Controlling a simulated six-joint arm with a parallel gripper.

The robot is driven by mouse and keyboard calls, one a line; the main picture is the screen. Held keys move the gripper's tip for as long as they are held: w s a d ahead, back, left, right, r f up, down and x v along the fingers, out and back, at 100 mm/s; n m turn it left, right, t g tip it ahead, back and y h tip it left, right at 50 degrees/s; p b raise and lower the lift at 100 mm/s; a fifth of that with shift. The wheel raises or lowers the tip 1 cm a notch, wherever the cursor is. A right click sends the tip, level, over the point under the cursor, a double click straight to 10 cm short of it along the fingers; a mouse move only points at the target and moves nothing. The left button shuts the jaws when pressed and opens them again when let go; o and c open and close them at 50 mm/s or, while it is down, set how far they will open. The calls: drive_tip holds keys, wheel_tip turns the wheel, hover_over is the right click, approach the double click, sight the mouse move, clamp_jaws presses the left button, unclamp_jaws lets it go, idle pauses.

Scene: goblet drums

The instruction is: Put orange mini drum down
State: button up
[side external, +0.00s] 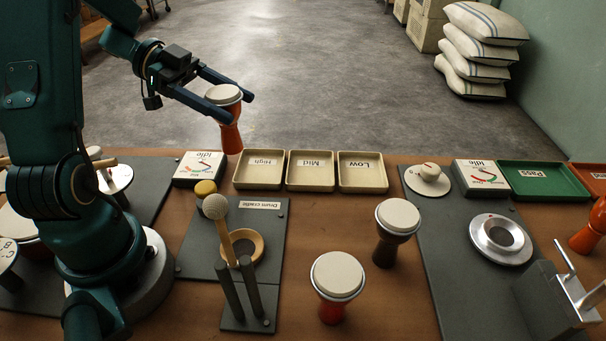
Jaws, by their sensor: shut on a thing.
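My gripper (233,106) is shut around the upper part of an orange mini drum (231,134) with a pale round head. The drum is upright at the far edge of the wooden table (320,220), just left of the High tray. I cannot tell whether its foot touches the table or hangs above or beyond the edge. Another orange-red drum (334,308) stands upright at the front middle of the table. A dark-bodied drum (386,250) stands upright to its right.
Trays High (259,187), Mid (310,187) and Low (363,187) line the far edge. A meter (199,168) stands left of the drum. Bare table lies between the cradle and the drums.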

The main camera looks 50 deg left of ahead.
drive_tip(key=w+r+n+t+y, duration=0.2)
drive_tip(key=w+n+t+y, duration=0.55)
drive_tip(key=w, duration=0.75)
drive_tip(key=shift+n+g, duration=0.45)
drive_tip(key=shift+g, duration=0.3)
drive_tip(key=shift+w+d+f, duration=0.85)
drive_tip(key=shift+d+f, duration=0.9)
drive_tip(key=shift+d, duration=0.6)
drive_tip(key=shift+w+d+f, duration=0.9)
drive_tip(key=shift+d+f, duration=0.8)
drive_tip(key=shift+d, duration=0.65)
drive_tip(key=shift+w+d+f, duration=0.85)
drive_tip(key=shift+d+f, duration=0.9)
drive_tip(key=shift+d, duration=0.6)
drive_tip(key=o, duration=1.5)
drive_tip(key=shift+f, duration=0.1)
